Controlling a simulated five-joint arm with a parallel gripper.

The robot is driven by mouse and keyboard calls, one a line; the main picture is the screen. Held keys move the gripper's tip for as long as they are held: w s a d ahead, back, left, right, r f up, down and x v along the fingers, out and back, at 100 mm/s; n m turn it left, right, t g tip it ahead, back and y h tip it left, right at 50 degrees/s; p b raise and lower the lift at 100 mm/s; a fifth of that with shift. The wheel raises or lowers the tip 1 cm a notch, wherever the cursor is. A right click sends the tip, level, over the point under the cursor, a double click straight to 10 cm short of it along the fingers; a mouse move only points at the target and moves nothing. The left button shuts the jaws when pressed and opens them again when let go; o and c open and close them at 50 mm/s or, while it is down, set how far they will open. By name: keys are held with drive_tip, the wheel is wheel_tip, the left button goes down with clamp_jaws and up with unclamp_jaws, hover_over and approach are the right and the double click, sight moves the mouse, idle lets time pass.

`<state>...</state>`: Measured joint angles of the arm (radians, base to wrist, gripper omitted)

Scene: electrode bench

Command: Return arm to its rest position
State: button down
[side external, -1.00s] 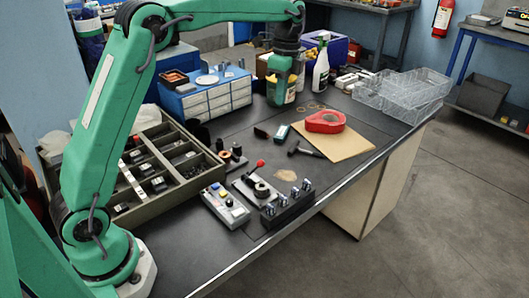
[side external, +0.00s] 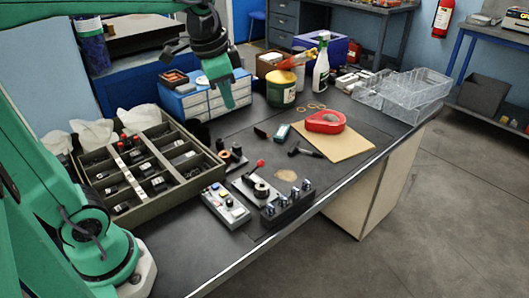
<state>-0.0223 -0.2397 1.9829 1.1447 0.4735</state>
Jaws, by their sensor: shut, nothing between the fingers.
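My gripper (side external: 228,95) is at the end of my green arm, pointing down in front of the blue and white drawer unit (side external: 208,98) at the back of the bench. It is shut and nothing shows between its fingers. It hangs above the dark bench top (side external: 225,132), apart from it. My arm reaches in from the left edge, and part of it is outside the picture at the upper left.
A compartment tray (side external: 138,212) lies at the left, beside my base. A button box (side external: 225,208) and a black block with knobs (side external: 288,212) stand near the front edge. A yellow-lidded tub (side external: 281,90) and a spray bottle (side external: 321,68) stand behind. Clear trays (side external: 405,95) lie right.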

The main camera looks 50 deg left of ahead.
drive_tip(key=s+f+n+t, duration=0.2)
drive_tip(key=s+f+n, duration=0.3)
drive_tip(key=s, duration=0.6)
drive_tip(key=shift+s+d+f+t, duration=0.2)
drive_tip(key=shift+d+t, duration=0.1)
drive_tip(key=shift+d, duration=0.1)
